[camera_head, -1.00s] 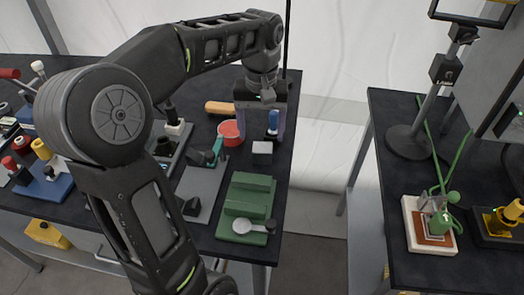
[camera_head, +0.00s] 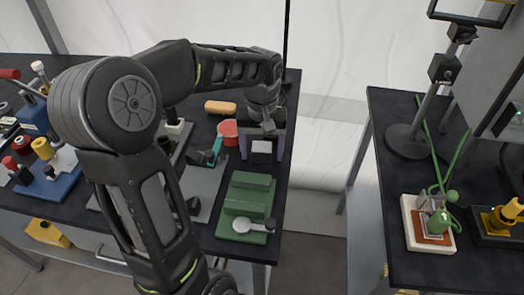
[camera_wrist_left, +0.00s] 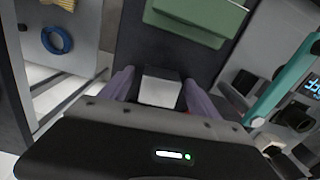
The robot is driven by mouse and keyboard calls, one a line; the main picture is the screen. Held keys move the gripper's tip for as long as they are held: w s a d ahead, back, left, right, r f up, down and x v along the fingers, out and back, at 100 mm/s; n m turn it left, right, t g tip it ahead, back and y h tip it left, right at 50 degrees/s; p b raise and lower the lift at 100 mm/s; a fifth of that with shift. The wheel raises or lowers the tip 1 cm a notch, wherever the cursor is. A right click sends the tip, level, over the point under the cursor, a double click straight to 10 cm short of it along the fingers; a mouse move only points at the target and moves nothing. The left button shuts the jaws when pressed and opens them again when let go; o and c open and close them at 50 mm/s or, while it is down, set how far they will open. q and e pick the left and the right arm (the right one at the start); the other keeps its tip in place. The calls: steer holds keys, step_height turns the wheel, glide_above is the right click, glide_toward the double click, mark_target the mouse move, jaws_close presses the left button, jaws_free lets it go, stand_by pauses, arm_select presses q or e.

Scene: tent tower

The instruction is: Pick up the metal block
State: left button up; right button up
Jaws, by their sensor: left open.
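The metal block (camera_head: 261,147) is a small grey cube with a pale top. It stands on the dark table at the left, near its right edge. My left gripper (camera_head: 262,155) is over the block with its purple fingers spread on either side of it. In the left wrist view the block (camera_wrist_left: 160,88) lies between the two fingers (camera_wrist_left: 157,95), with small gaps showing on both sides. My right gripper is not in view.
A green stepped block (camera_head: 247,205) stands in front of the metal block. A red bowl (camera_head: 228,131) and a teal-handled tool (camera_head: 212,153) are to its left. A tan cylinder (camera_head: 220,107) lies behind. A second table (camera_head: 385,200) stands right, across a floor gap.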

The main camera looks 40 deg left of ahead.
arm_select(q)
steer(key=shift+c, duration=0.2)
stand_by(0.4)
jaws_close()
stand_by(0.6)
